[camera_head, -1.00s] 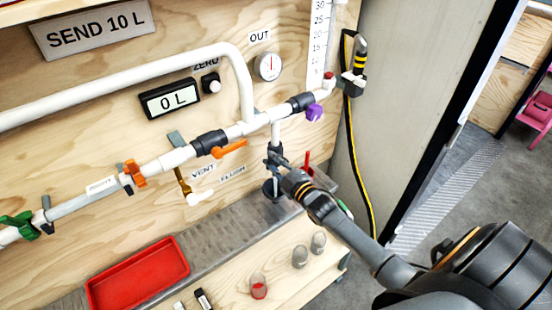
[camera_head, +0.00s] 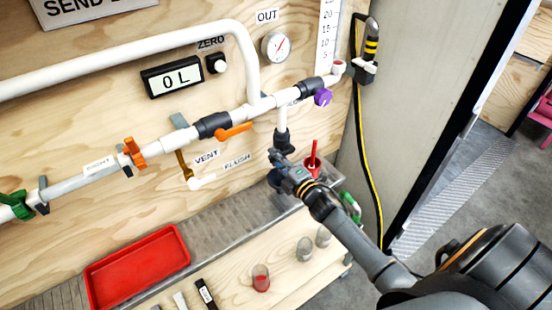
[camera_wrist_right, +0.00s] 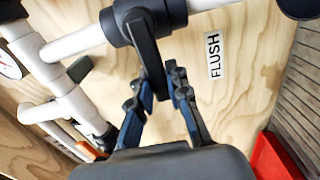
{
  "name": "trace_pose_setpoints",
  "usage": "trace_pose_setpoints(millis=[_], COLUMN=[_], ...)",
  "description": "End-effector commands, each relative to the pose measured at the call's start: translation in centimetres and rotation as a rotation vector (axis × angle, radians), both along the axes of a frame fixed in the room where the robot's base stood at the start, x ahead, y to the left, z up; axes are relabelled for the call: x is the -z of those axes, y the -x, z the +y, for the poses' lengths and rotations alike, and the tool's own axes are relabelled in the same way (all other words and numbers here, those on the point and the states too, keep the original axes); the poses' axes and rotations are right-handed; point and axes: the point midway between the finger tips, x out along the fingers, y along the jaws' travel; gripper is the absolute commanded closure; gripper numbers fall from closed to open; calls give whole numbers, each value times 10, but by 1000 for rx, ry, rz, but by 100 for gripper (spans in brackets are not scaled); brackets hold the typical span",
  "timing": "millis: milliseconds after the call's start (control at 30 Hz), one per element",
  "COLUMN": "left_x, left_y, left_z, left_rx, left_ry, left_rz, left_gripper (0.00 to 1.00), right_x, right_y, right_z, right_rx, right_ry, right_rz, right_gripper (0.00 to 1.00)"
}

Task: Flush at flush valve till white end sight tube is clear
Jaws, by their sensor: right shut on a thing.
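The flush valve (camera_head: 283,142) is a black body on a short white branch below the main pipe. In the right wrist view its body (camera_wrist_right: 160,15) is at the top, with a black handle (camera_wrist_right: 148,60) reaching down between my fingers. My right gripper (camera_head: 277,157) is shut on that handle; it also shows in the wrist view (camera_wrist_right: 168,78). The FLUSH label (camera_head: 237,162) is to its left. A grey-white tube with a SIGHT label (camera_head: 98,168) runs at the left; I cannot tell how clear it is. My left gripper is not in view.
An orange lever (camera_head: 234,131), a purple knob (camera_head: 323,97) and a gauge (camera_head: 276,46) are near the valve. The display (camera_head: 172,79) reads 0 L. A red tray (camera_head: 138,268) and glasses (camera_head: 304,249) stand below. A yellow-black hose (camera_head: 366,170) hangs at the right.

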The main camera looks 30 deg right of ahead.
Motion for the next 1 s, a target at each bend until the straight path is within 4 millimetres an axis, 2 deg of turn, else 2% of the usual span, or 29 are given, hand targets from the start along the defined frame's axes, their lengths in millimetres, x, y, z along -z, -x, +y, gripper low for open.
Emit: trace_pose_setpoints(millis=[433,467,567,867,1000], left_x=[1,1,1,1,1], left_y=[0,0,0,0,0], left_z=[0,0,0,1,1], left_rx=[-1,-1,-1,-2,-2], left_ry=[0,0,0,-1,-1], left_rz=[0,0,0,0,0], left_gripper=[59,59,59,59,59], right_x=[3,3,3,2,2], right_y=[1,1,1,1,11], right_z=[0,0,0,0,-1], right_rx=[0,0,0,0,0], right_ry=[19,19,18,15,14], right_rz=[4,4,4,1,2], right_gripper=[100,82,61,59,59])
